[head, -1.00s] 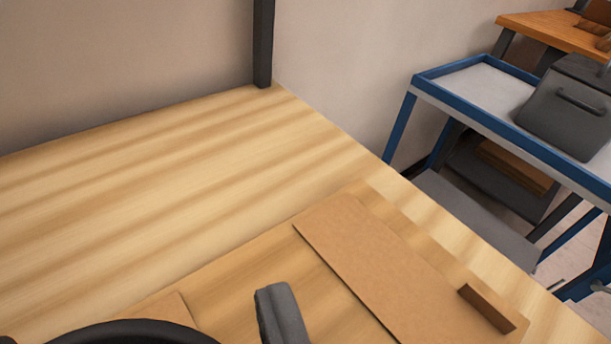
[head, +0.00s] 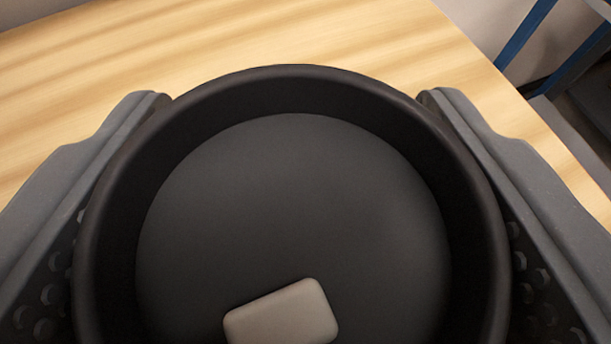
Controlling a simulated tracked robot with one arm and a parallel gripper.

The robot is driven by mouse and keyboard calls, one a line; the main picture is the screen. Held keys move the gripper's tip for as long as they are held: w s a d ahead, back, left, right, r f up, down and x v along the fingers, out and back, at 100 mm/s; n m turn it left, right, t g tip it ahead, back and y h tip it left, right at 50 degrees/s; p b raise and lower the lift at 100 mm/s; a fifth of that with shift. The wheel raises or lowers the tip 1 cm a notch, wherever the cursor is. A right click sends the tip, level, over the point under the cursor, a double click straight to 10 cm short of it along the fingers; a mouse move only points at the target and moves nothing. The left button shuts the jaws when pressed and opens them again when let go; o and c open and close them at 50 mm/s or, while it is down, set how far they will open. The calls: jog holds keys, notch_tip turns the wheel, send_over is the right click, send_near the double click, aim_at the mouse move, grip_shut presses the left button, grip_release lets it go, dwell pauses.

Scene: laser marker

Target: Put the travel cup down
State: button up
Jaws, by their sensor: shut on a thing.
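The travel cup (head: 290,190) fills the middle of the head view, seen from above. It shows a round black rim, a dark grey recessed top and a light grey tab (head: 283,315) near the bottom edge. My gripper (head: 297,110) is shut on the cup, with one grey finger against its left side and the other against its right. The cup's lower body and base are hidden under its top, so I cannot tell whether it touches the table.
The light wooden tabletop (head: 220,45) shows bare beyond the cup. Its right edge runs down to the right. Past that edge stand blue legs (head: 525,32) of a trolley. The pale wall is at the top left.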

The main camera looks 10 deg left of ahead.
jog(key=shift+f, duration=0.15)
jog(key=o, duration=0.7)
jog(key=shift+c, duration=0.2)
jog(key=p+v, duration=0.2)
jog(key=v, duration=1)
jog(key=shift+s, duration=0.1)
